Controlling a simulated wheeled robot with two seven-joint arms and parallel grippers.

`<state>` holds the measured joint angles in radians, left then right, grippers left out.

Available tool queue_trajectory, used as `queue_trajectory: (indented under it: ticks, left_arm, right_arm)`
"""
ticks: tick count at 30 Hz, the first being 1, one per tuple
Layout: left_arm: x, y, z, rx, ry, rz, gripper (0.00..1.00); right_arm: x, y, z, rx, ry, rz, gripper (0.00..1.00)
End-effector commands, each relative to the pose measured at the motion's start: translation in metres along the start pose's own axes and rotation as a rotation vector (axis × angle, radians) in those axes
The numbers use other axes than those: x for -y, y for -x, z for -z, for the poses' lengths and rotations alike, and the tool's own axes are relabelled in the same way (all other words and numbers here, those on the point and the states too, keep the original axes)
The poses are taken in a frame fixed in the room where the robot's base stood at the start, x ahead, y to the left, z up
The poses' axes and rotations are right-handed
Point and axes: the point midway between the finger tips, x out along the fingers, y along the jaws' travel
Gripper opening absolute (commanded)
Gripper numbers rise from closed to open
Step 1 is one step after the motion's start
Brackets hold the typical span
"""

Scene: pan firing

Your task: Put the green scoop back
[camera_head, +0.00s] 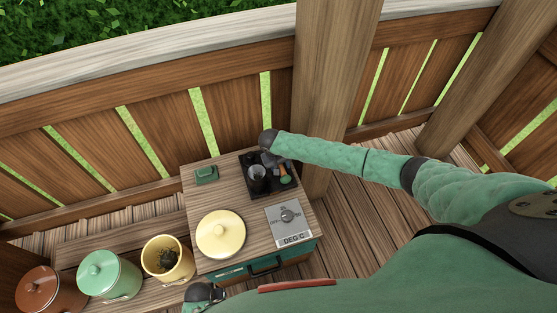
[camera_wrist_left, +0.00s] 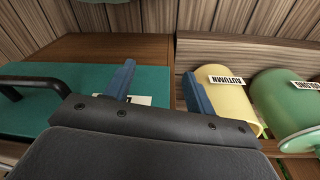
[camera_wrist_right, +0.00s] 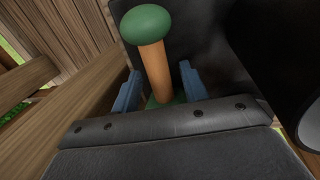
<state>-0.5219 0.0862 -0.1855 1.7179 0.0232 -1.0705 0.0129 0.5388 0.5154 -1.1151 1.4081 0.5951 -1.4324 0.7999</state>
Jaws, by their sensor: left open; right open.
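The green scoop (camera_head: 285,180) shows as a small orange and green shape at the black tray (camera_head: 268,190), near the tabletop's far right corner. In the right wrist view, a wooden handle with a green knob (camera_wrist_right: 147,22) and a green base stands between my fingers. My right gripper (camera_head: 278,166) is open around the handle, with gaps visible on both sides. The scoop's lower part is largely hidden. My left gripper (camera_wrist_left: 158,92) is open and empty, beside the teal cabinet front (camera_wrist_left: 40,112). A small green block-like holder (camera_head: 206,175) sits at the tabletop's back left.
A dark cup (camera_head: 257,182) stands in the black tray beside the scoop. A cream lid (camera_head: 221,234) and a dial panel (camera_head: 289,222) lie on the tabletop. Yellow (camera_head: 168,259), green (camera_head: 108,275) and brown (camera_head: 50,292) pots stand left. A wooden post (camera_head: 328,80) rises behind.

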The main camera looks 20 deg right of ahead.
Motion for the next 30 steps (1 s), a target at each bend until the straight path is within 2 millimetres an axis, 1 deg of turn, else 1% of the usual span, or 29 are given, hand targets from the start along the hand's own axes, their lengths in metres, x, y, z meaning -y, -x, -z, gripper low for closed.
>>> queue_trajectory:
  ticks: [1,3,9,12,15,18,21,30]
  left_arm:
    - [-0.002,0.006,0.007,-0.006,0.0,-0.002,0.55]
    - [-0.004,0.018,0.014,-0.008,0.001,-0.004,0.55]
    - [-0.009,0.053,0.029,-0.011,0.0,-0.011,0.55]
    - [-0.011,0.067,0.034,-0.012,0.0,-0.013,0.55]
    - [-0.012,0.076,0.037,-0.011,0.0,-0.014,0.55]
    - [-0.012,0.082,0.038,-0.011,0.0,-0.015,0.55]
    - [-0.013,0.085,0.039,-0.011,0.0,-0.015,0.55]
    - [-0.013,0.086,0.04,-0.012,0.001,-0.015,0.55]
  right_arm:
    - [0.001,0.008,0.001,-0.002,0.0,0.002,0.44]
    - [0.001,0.021,0.0,-0.001,0.0,0.002,0.44]
    - [-0.002,0.042,-0.002,0.0,0.0,0.001,0.44]
    - [-0.003,0.052,-0.002,0.0,0.0,0.001,0.44]
    - [-0.003,0.065,-0.002,0.0,0.0,0.001,0.44]
    - [-0.003,0.073,-0.002,0.0,0.0,0.001,0.44]
    - [-0.004,0.076,-0.002,0.001,-0.001,0.0,0.44]
    - [-0.004,0.077,-0.002,0.002,-0.001,0.0,0.44]
